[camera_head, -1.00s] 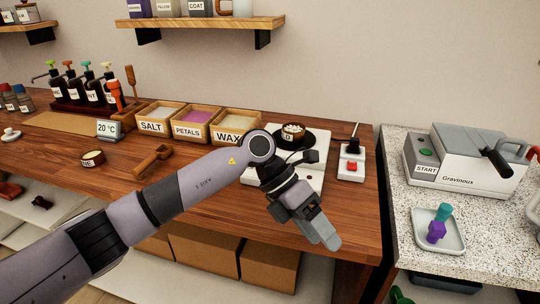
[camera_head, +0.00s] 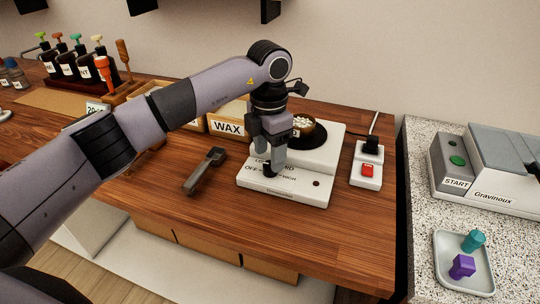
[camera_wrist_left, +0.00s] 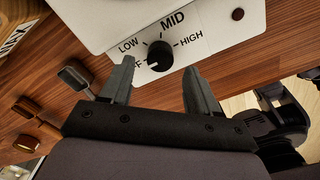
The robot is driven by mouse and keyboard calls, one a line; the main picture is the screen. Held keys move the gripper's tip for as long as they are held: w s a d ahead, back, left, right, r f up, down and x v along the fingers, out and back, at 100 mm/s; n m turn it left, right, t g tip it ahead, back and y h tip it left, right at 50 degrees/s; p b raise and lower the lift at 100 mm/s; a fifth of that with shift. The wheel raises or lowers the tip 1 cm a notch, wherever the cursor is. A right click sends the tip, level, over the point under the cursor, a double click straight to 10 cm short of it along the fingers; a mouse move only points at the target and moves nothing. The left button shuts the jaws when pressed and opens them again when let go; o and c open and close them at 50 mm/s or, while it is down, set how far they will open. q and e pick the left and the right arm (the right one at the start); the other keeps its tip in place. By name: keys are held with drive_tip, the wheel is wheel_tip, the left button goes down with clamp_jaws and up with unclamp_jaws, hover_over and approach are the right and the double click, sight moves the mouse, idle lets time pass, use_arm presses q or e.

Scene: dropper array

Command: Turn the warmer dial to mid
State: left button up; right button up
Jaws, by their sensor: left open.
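The warmer (camera_head: 318,195) is a white slab on the wooden counter, with labels OFF, LOW, MID and HIGH around a black dial (camera_head: 269,171). In the left wrist view the dial (camera_wrist_left: 160,55) shows clearly, its white mark pointing lower left toward the partly hidden OFF label. MID (camera_wrist_left: 172,21) is at the dial's upper right. My left gripper (camera_head: 266,158) points down over the dial. In the wrist view its open fingers (camera_wrist_left: 158,72) are on either side of the dial's near edge; I cannot tell whether they touch it. My right gripper is not in view.
A scoop (camera_head: 205,170) lies left of the warmer. A red-button switch box (camera_head: 367,172) stands to the right. The WAX box (camera_head: 228,126) is behind. The counter's front strip is clear.

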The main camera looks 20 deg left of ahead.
sight(267, 172)
use_arm(q)
drive_tip(key=shift+f, duration=1.35)
drive_tip(key=c, duration=1)
drive_tip(key=shift+c, duration=0.2)
